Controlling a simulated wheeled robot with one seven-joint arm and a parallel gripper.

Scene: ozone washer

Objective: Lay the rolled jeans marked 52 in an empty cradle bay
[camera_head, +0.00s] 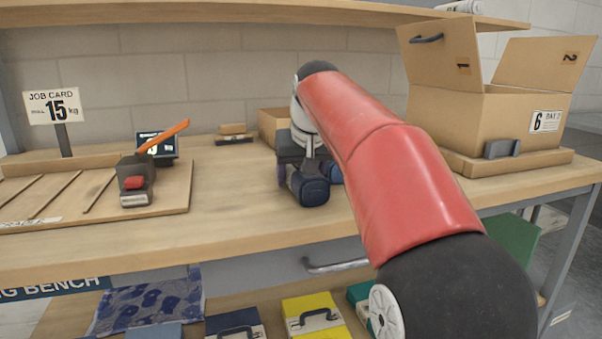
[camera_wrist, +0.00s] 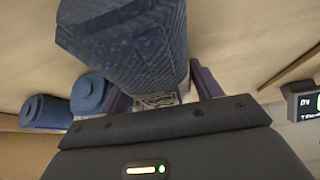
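My gripper (camera_wrist: 165,92) is over the middle of the bench, partly hidden behind my red arm in the head view. Its purple fingers stand on either side of a dark blue denim roll (camera_wrist: 130,45), and it appears shut on that roll. The same roll seems to show below the gripper in the head view (camera_head: 310,188). A pale printed label shows on it between the fingers, but I cannot read its number. Two other blue rolls (camera_wrist: 45,112) (camera_wrist: 90,92) look farther off in the wrist view. A wooden slatted board (camera_head: 120,217), possibly the cradle, lies at left; the visible spaces between slats look bare.
A black-and-red device (camera_head: 135,182) with an orange lever sits on the board's right part, before a small display (camera_head: 158,145). A job card sign (camera_head: 54,106) reads 15 kg. An open cardboard box (camera_head: 490,115) stands at right. Bench surface between board and gripper is clear.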

